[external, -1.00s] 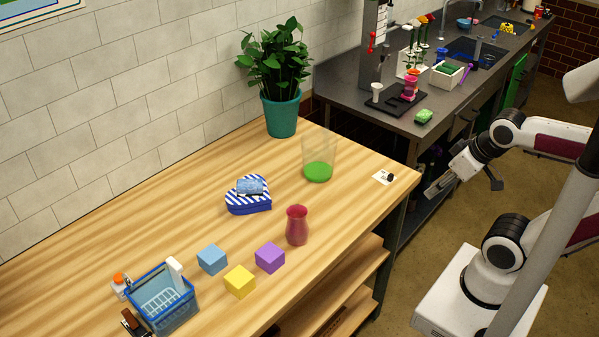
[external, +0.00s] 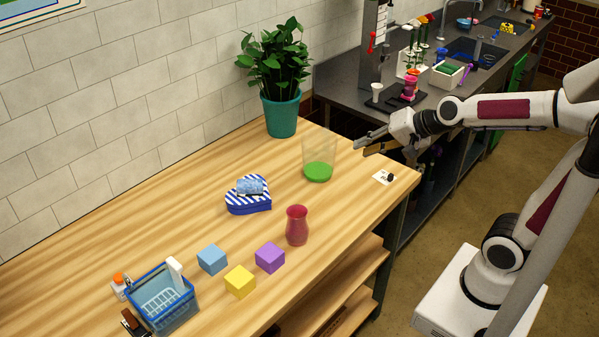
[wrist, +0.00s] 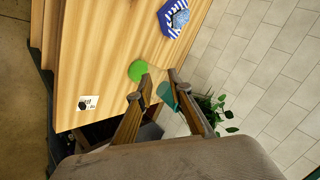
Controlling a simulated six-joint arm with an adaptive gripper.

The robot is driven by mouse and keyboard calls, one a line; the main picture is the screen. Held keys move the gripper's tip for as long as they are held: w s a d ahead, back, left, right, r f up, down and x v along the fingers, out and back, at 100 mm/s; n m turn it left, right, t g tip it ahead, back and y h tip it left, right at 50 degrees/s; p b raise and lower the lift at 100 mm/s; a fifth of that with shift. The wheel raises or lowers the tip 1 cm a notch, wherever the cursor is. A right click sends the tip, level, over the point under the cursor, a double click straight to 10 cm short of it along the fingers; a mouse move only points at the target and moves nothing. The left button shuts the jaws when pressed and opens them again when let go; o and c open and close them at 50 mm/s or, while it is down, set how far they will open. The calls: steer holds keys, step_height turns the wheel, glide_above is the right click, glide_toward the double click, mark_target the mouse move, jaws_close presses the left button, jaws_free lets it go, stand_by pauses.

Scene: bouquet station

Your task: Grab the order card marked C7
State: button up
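A small white card (external: 379,180) lies on the wooden table near its right corner, with a small dark object or mark on it. In the wrist view the card (wrist: 81,101) lies left of my fingers, near the table edge. Its marking is too small to read as C7. My gripper (external: 361,145) is in the air near the table's right end, above and to the left of the card in the external view. In the wrist view my gripper (wrist: 160,75) has its two fingertips apart with nothing between them.
A clear vase with a green bottom (external: 318,172) stands left of the card, close to my fingers in view. A potted plant (external: 282,115) stands behind. A heart-shaped box (external: 249,204), red vase (external: 297,226), several cubes and a blue basket (external: 172,312) are farther left.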

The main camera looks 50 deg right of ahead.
steer(key=w+d+f+m+h, duration=0.1)
steer(key=w+d+m+h, duration=0.1)
steer(key=w+m, duration=0.4)
steer(key=w+d+f+m+t+h, duration=0.1)
steer(key=w+d+m+h, duration=0.1)
steer(key=w+d+m, duration=0.3)
steer(key=w+d+f+m+t+h, duration=0.1)
steer(key=w+d+m+h, duration=0.1)
steer(key=w+d+m, duration=0.2)
steer(key=shift+w+f+m, duration=0.15)
steer(key=shift+w+m, duration=1.2)
steer(key=shift+m, duration=0.25)
steer(key=s+d+f+m+g+h, duration=0.2)
steer(key=d+f+m+g+h, duration=0.15)
steer(key=f+m, duration=0.4)
steer(key=s+d+f+m+g+h, duration=0.25)
steer(key=f+m+h, duration=0.2)
steer(key=m, duration=0.55)
steer(key=s+a+f+m+g, duration=0.1)
steer(key=s+f+m+g, duration=0.1)
steer(key=s+m, duration=0.1)
steer(key=s+a+f+m+g, duration=0.2)
steer(key=s+m+g, duration=0.1)
steer(key=s+a+f+m+g+h, duration=0.1)
steer(key=s+f+m+g, duration=0.1)
steer(key=s+m, duration=0.1)
steer(key=shift+s+a, duration=0.3)
steer(key=shift+s, duration=0.3)
